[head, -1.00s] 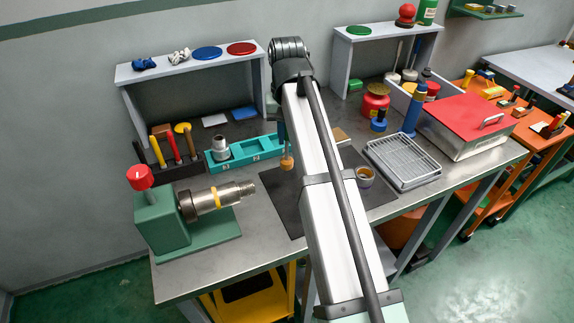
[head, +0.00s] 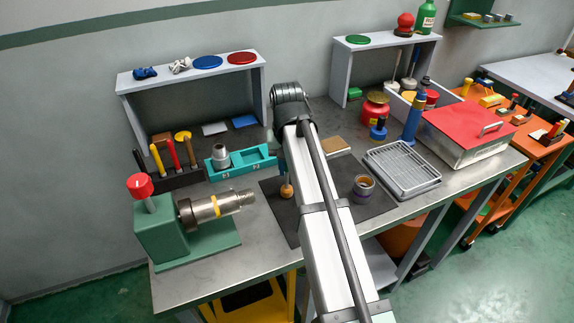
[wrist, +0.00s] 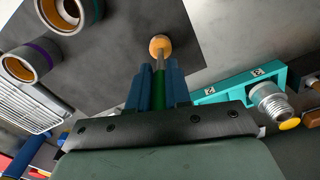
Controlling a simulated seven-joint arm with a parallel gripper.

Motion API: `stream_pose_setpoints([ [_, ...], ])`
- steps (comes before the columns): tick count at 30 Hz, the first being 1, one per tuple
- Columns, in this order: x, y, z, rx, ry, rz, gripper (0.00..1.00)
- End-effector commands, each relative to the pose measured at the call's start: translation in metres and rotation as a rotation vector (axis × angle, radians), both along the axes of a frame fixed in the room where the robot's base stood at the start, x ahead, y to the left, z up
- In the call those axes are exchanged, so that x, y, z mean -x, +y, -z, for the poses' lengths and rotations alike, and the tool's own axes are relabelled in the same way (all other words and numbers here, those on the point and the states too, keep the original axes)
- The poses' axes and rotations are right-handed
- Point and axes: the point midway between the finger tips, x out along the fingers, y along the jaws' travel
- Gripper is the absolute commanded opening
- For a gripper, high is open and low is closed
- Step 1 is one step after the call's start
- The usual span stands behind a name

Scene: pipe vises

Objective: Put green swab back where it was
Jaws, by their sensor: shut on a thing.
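The green swab has a thin green stick (wrist: 160,90) and a round orange-tan tip (wrist: 160,45). My gripper (wrist: 159,76) has blue fingers and is shut on the stick, with the tip projecting beyond them. In the head view the tip (head: 287,191) shows over the dark mat (head: 283,208), just left of my arm; my arm hides most of the gripper. I cannot tell whether the tip touches the mat. A ring-shaped pot with an orange inside and a purple band (head: 363,188) stands on the mat; the wrist view shows it (wrist: 28,62) and a second similar one (wrist: 68,12).
A teal numbered rack (head: 240,164) holding a metal fitting (head: 220,156) lies behind the mat. A green vise (head: 165,232) clamps a metal pipe (head: 225,203) at left. A wire tray (head: 402,168) and red-lidded box (head: 468,125) stand at right.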

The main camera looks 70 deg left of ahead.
Motion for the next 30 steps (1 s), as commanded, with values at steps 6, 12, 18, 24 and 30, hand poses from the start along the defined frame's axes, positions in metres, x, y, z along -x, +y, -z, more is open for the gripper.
stream_pose_setpoints([
  [6,0.000,0.000,0.002,0.000,0.000,0.000,0.30],
  [12,0.000,0.000,0.002,0.000,0.000,0.000,0.43],
  [18,0.000,0.000,0.001,0.000,0.000,0.000,0.43],
  [24,0.000,0.001,-0.014,-0.002,-0.001,0.000,0.43],
  [30,0.000,0.002,-0.050,-0.003,-0.001,0.000,0.43],
])
